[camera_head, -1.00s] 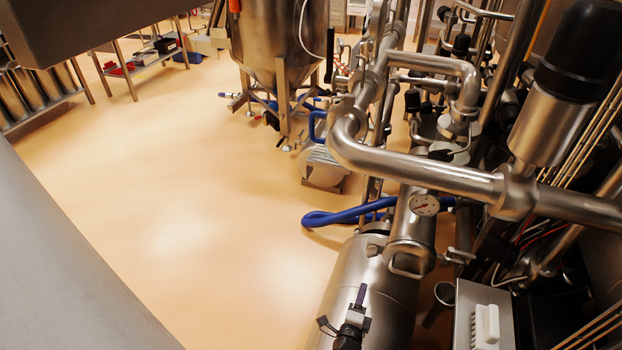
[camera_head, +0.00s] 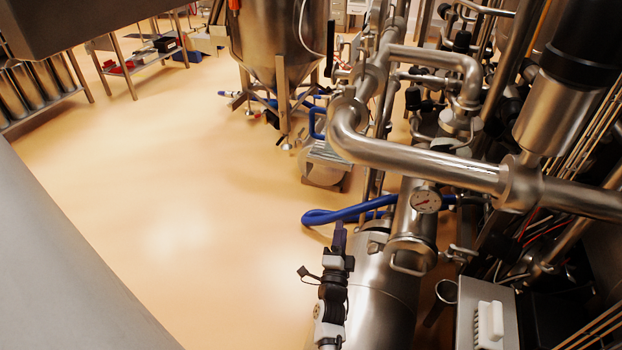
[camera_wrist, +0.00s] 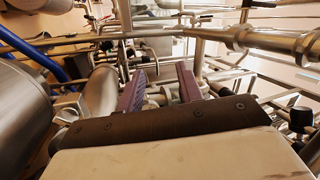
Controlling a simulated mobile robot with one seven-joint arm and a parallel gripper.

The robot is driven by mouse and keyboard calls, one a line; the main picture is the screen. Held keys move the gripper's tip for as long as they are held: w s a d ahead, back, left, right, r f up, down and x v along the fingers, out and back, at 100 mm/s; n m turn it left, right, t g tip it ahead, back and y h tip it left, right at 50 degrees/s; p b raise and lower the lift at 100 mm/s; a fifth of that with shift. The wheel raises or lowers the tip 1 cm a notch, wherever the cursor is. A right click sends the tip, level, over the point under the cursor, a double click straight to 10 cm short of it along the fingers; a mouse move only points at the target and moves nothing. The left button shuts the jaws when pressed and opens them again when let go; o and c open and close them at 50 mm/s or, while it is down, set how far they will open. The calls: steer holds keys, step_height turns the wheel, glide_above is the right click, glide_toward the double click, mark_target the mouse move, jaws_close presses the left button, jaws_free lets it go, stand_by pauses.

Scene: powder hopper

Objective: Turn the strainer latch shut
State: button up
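My gripper (camera_head: 339,240) is over the left side of a large horizontal steel cylinder (camera_head: 385,305). Its two purple fingers stand apart with nothing between them in the wrist view (camera_wrist: 160,86). A slanted steel housing with a gauge (camera_head: 426,201), likely the strainer, is to the right of the gripper. A metal loop (camera_head: 408,262) on its lower end looks like the latch, but I cannot be sure. A similar loop shows left of the fingers in the wrist view (camera_wrist: 68,106). The gripper appears apart from the loop.
A blue hose (camera_head: 345,214) runs just behind the gripper. A thick steel pipe (camera_head: 420,165) crosses above the strainer. Open floor (camera_head: 180,220) lies to the left.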

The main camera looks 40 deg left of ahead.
steer(key=s+a+r+n+y+b, duration=0.1)
steer(key=a+r+n+y, duration=0.2)
steer(key=r, duration=0.6)
steer(key=s+a+r+n+t+y+b, duration=0.1)
steer(key=s+a+r+n+y, duration=0.1)
steer(key=r, duration=0.8)
steer(key=shift+s+a+n+y, duration=0.2)
steer(key=shift+a+n+y, duration=0.3)
steer(key=shift+a, duration=0.7)
